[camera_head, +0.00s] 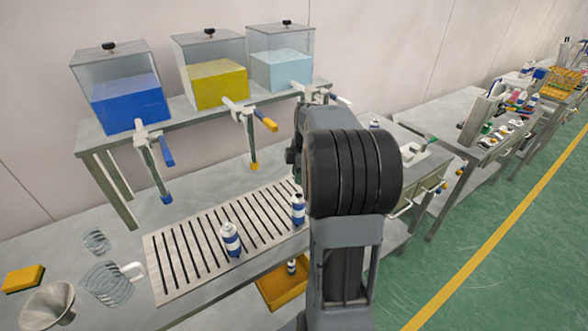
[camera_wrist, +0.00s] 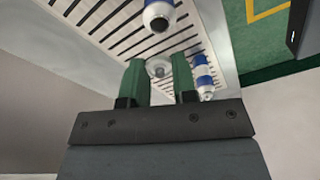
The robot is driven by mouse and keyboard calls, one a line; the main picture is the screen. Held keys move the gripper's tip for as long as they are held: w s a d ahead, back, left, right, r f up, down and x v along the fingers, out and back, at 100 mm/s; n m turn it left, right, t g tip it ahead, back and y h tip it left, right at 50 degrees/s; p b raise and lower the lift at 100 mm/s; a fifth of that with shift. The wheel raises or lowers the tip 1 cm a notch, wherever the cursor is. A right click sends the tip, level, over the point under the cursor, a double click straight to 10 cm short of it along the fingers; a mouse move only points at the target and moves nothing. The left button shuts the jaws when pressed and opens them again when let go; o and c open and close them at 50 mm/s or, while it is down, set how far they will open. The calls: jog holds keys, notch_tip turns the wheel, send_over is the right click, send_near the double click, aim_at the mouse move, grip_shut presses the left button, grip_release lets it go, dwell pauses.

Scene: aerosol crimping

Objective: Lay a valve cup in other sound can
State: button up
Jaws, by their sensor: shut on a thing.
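My gripper (camera_wrist: 158,64) shows in the wrist view as two green fingers, shut on a small pale round valve cup (camera_wrist: 158,69) between their tips. A blue-and-white can (camera_wrist: 158,14) with a dark open mouth is ahead of the fingertips, apart from the cup. A second blue-and-white can (camera_wrist: 203,76) is beside the right finger; its top is not clear. In the head view, two cans stand on the slatted rack, one nearer the front (camera_head: 231,241) and one by my arm (camera_head: 298,209). My gripper is hidden behind my arm there.
The slatted rack (camera_head: 190,275) lies on the grey bench. Blue (camera_head: 128,103), yellow (camera_head: 217,84) and pale blue (camera_head: 280,69) tanks with hanging taps stand on a shelf behind. A funnel (camera_head: 48,306) and coils are at the left. A yellow bin (camera_head: 272,292) sits below the bench.

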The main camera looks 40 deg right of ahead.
aim_at(299, 197)
jog(key=shift+a+f+b, duration=0.15)
jog(key=shift+f+b, duration=0.65)
jog(key=shift+f, duration=0.35)
jog(key=shift+f+b, duration=1.2)
jog(key=shift+f, duration=0.5)
jog(key=o, duration=1.5)
jog(key=shift+r, duration=0.1)
jog(key=shift+r+p, duration=2.65)
jog(key=shift+r, duration=0.85)
